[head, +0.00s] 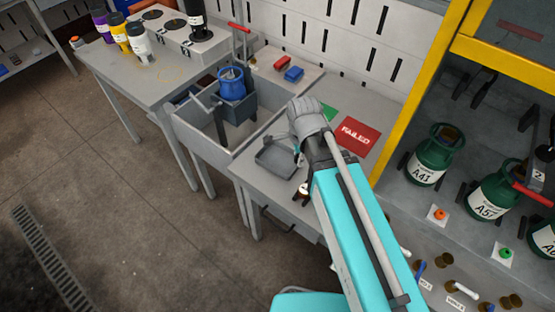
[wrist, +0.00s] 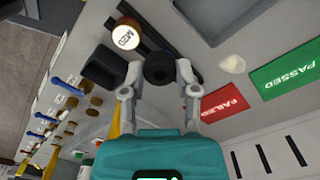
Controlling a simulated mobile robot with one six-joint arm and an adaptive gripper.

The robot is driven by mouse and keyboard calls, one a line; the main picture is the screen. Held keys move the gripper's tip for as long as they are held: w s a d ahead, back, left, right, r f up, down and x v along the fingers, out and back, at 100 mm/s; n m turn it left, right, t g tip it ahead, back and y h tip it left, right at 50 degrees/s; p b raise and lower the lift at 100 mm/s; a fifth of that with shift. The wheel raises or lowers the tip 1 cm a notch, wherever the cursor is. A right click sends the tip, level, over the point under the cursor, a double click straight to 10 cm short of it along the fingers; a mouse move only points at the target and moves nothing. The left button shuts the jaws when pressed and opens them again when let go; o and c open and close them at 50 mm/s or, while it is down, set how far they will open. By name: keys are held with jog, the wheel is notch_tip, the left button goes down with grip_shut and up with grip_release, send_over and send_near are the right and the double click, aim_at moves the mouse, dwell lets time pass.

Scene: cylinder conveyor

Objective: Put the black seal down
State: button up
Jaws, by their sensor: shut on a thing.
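In the wrist view my gripper (wrist: 158,72) is shut on the black seal (wrist: 160,67), a dark round piece between its two grey fingertips. The seal appears to be above the grey worktop; I cannot tell its exact height. In the head view only a little of my gripper (head: 298,150) shows past the wrist, at the worktop near the grey tray (head: 276,160). The seal cannot be made out there. The red FAILED mat (wrist: 220,105) and green PASSED mat (wrist: 284,72) lie to the right in the wrist view.
A brown bottle marked M20 (wrist: 126,36) stands close to the left finger. A dark block (wrist: 103,66) is left of it, and a small white piece (wrist: 232,64) lies by the mats. A sink (head: 218,128) and green cylinders (head: 434,153) flank the worktop.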

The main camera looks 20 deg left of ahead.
jog(key=shift+w, duration=0.1)
jog(key=w+a+f+b, duration=0.4)
jog(key=w+a, duration=0.1)
jog(key=a, duration=0.2)
jog(key=b, duration=0.5)
send_over(273, 157)
jog(key=f, duration=0.5)
jog(key=shift+s+d, duration=0.25)
jog(key=shift+d, duration=0.05)
jog(key=shift+w+a+f+b, duration=0.15)
jog(key=shift+a+f+b, duration=0.05)
jog(key=shift+f+b, duration=0.2)
jog(key=shift+w+a+f+b, duration=0.15)
jog(key=shift+f+b, duration=1.45)
jog(key=shift+f, duration=0.05)
jog(key=shift+f, duration=0.15)
jog(key=o, duration=0.8)
